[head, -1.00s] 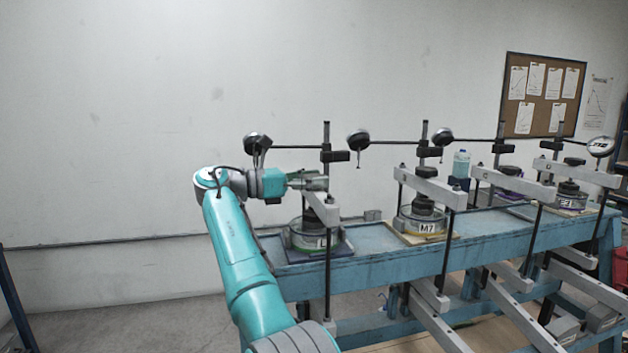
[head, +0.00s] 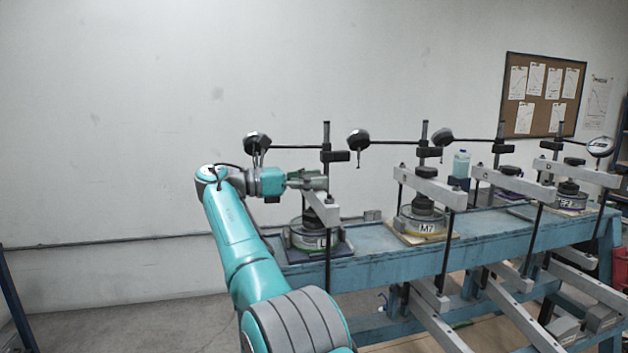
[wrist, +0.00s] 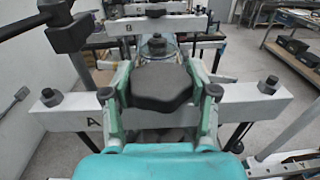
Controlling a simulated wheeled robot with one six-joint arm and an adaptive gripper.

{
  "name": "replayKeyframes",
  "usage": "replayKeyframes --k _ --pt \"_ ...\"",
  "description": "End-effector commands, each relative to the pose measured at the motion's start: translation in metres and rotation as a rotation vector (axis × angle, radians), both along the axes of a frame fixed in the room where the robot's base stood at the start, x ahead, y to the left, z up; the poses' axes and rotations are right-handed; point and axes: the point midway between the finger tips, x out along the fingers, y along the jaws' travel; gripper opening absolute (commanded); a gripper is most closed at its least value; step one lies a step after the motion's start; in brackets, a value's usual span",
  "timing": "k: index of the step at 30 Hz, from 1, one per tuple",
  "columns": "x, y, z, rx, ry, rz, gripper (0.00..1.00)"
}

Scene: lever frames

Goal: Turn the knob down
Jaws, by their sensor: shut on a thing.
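A dark, lobed knob (wrist: 160,92) fills the middle of the wrist view, above a light grey beam marked A (wrist: 70,117). My gripper (wrist: 160,72) has its two green fingers on the left and right sides of the knob, shut on it. In the head view my gripper (head: 308,180) is at the near-left end of the bench, at the top of the leftmost beam (head: 322,208). The knob is hidden there by the fingers. A round cell (head: 312,236) stands below the beam.
The blue bench (head: 375,262) carries several similar stations to the right, with beams, upright rods and dial gauges (head: 358,139). A dial gauge (head: 257,143) hangs just above my wrist. A bottle (head: 461,164) stands farther back. The floor at left is clear.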

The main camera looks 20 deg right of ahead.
Motion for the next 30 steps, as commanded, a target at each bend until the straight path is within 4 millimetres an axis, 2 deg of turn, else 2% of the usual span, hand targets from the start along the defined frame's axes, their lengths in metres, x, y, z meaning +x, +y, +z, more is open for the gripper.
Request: replayKeyframes --k 1,2,4,5,30 --pt "0.0000 -0.0004 -0.0019 0.001 0.003 -0.001 0.24" --pt "0.0000 -0.0004 -0.0019 0.001 0.003 -0.001 0.61" --pt "0.0000 -0.0004 -0.0017 0.001 0.003 -0.001 0.78" --pt "0.0000 -0.0004 -0.0016 0.001 0.002 -0.001 0.83" --pt "-0.0002 0.0000 -0.0019 0.001 -0.001 0.044 0.83"
